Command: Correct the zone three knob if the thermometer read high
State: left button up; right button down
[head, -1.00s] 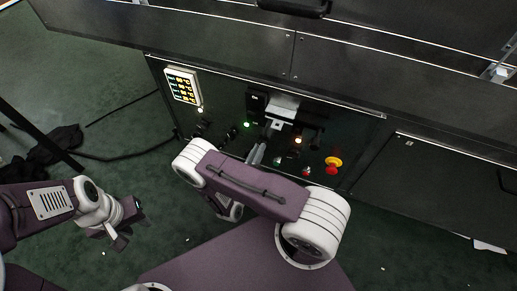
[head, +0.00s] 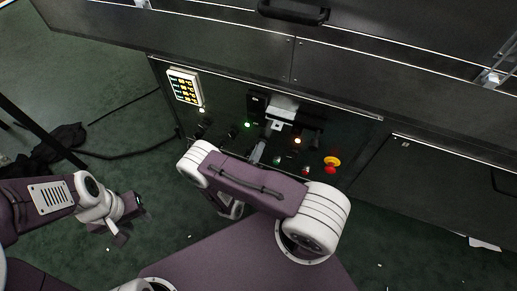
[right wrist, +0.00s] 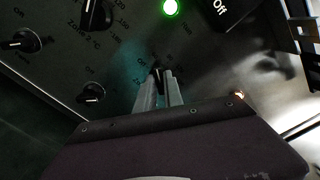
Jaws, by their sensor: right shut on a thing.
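My right gripper (right wrist: 160,92) is shut on a small dark knob (right wrist: 157,71) on the dark control panel, with printed numbers around it. Its own label is hidden, so I cannot tell the zone or setting. A larger black knob (right wrist: 95,14), marked Zone and °C, is at upper left in the right wrist view. In the head view my right arm covers most of the gripper. A white display unit (head: 185,87) with several lit rows, too small to read, is on the panel's left; I cannot tell if it is the thermometer. My left gripper (head: 131,220) is open and empty above the floor.
Smaller knobs (right wrist: 92,94) sit left of my right gripper. A green lamp (right wrist: 170,7) is lit above. A red and yellow stop button (head: 331,165) is at the panel's right. A cable and dark cloth (head: 55,142) lie on the floor at left.

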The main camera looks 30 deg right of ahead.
jog(key=shift+f, duration=0.1)
dwell(0.3)
jog(key=c, duration=1.5)
grip_release()
jog(key=shift+o, duration=0.2)
jog(key=shift+a, duration=0.1)
jog(key=p+v, duration=0.3)
jog(key=v, duration=0.6)
jog(key=shift+s, duration=0.1)
